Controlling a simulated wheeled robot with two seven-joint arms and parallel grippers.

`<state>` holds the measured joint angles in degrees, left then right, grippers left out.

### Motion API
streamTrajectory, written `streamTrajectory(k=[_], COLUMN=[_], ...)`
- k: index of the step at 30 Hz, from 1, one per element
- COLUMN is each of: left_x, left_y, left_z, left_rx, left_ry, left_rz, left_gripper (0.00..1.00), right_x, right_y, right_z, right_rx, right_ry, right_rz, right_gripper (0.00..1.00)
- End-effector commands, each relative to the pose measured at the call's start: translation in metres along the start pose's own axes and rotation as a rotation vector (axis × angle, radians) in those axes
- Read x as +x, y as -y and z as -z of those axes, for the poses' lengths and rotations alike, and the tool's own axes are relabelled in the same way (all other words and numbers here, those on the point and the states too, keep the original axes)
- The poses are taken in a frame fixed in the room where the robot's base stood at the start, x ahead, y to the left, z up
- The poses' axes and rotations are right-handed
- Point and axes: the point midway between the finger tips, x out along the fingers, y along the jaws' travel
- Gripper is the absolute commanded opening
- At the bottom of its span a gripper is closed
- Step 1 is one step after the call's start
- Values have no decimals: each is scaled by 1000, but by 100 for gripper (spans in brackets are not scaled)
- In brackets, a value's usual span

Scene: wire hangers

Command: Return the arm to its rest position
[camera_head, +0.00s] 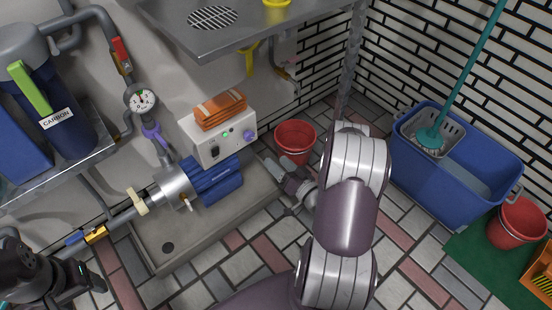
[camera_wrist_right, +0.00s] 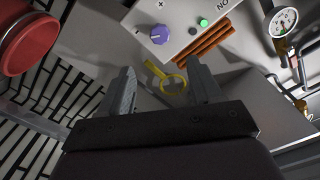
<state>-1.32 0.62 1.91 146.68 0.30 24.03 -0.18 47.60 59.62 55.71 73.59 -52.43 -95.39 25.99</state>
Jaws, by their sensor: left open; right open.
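My right arm (camera_head: 350,200) reaches down through the middle of the head view. My left gripper (camera_head: 86,280) is at the lower left corner, partly cut off by the frame and open, below the pipe with the blue-handled valve.
A control box (camera_head: 218,138) with orange cloths (camera_head: 220,110) stands behind the blue motor (camera_head: 216,180). A metal shelf (camera_head: 240,30) overhangs at the top. A red bucket (camera_head: 295,140) and a blue mop bucket (camera_head: 450,170) stand on the floor. The tiled floor at front is partly clear.

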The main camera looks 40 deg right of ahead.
Motion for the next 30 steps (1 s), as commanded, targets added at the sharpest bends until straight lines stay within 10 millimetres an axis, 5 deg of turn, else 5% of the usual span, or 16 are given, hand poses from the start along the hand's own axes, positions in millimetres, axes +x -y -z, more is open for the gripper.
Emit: streamTrajectory(k=[10,13,17,20,22,24,30], left_x=[0,0,0,-13,-25,-36,-59], left_y=[0,0,0,0,0,0,0], left_z=[0,0,0,2,3,4,7], left_rx=[0,0,0,0,0,0,0], left_ry=[0,0,0,0,0,0,0], left_rz=[0,0,0,0,0,0,0], left_gripper=[64,64,64,64,64,64,64], right_x=[0,0,-36,-70,-91,-111,-148], right_y=[0,-10,-52,-53,-17,43,192], right_z=[0,-15,-76,-65,-32,6,76], right_rx=[-3,-40,-71,-130,-162,-177,-208], right_ry=[0,76,437,821,1076,1284,1523], right_rz=[0,-47,-329,-551,-654,-710,-691], right_gripper=[64,64,64,64,64,64,64])
